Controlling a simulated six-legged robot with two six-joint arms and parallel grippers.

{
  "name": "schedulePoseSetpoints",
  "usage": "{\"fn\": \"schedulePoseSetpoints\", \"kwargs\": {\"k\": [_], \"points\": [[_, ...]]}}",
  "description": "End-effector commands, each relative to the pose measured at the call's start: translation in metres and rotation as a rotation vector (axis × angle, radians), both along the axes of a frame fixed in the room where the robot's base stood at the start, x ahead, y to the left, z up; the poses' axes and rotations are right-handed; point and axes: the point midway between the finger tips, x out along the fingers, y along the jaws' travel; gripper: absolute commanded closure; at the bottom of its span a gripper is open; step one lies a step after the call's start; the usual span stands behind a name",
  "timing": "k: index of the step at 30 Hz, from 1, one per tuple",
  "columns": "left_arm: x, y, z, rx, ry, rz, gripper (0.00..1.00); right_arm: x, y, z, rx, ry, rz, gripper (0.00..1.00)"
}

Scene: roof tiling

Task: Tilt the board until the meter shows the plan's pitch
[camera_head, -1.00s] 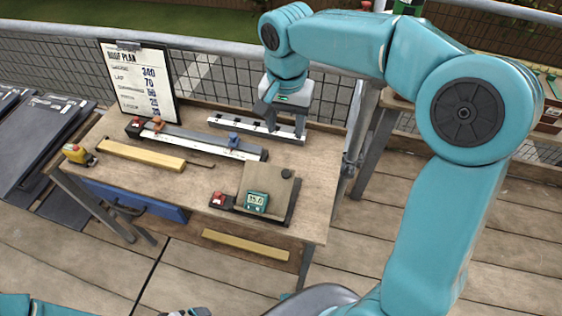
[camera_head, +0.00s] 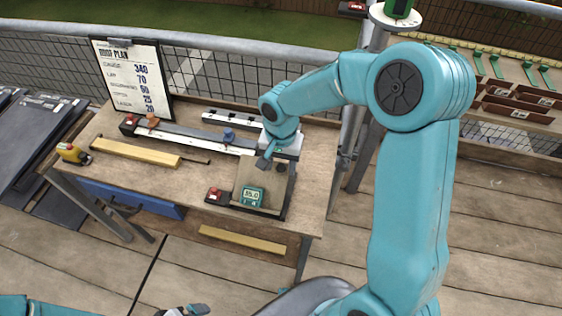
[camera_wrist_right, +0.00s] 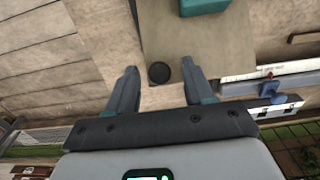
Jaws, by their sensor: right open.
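The tilting board (camera_head: 249,170) is a tan plate on a dark base at the bench's right front. The teal meter (camera_head: 251,197) on its lower edge has a display that seems to read about 35 or 36. A black round knob (camera_head: 281,168) sits at the board's upper right corner. My right gripper (camera_wrist_right: 159,68) is open, its fingers on either side of the knob (camera_wrist_right: 159,74) in the wrist view, not visibly closed on it. The roof plan (camera_head: 134,78) stands at the back left; its small labels are hard to read. My left gripper (camera_head: 186,311) barely shows at the bottom edge.
A red-buttoned box (camera_head: 214,195) is left of the board. A rail with blue and orange clamps (camera_head: 190,137), a wooden batten (camera_head: 135,153) and a yellow tool (camera_head: 72,153) lie on the bench. A metal post (camera_head: 362,120) stands to the right.

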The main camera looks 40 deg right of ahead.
Motion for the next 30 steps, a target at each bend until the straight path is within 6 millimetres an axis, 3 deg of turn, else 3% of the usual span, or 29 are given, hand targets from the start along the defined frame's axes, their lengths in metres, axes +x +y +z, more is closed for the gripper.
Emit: {"fn": "schedulePoseSetpoints", "kwargs": {"k": [5, 8, 10, 11, 30], "points": [[0.0, 0.0, 0.0, 0.0, 0.0, 0.0, 0.0, 0.0, 0.0, 0.0, -0.001, -0.001, -0.001, 0.48], [0.0, 0.0, 0.0, 0.0, 0.0, 0.0, 0.0, 0.0, 0.0, 0.0, 0.0, -0.001, -0.001, 0.74], [0.0, 0.0, 0.0, 0.0, 0.0, 0.0, 0.0, 0.0, 0.0, 0.0, -0.001, -0.001, -0.001, 0.97], [0.0, 0.0, 0.0, 0.0, 0.0, 0.0, 0.0, 0.0, 0.0, 0.0, -0.001, -0.001, -0.001, 1.0], [0.0, 0.0, 0.014, 0.0, 0.0, 0.0, 0.0, 0.013, -0.015, -0.016, 0.132, 0.11, -0.001, 1.0]]}}
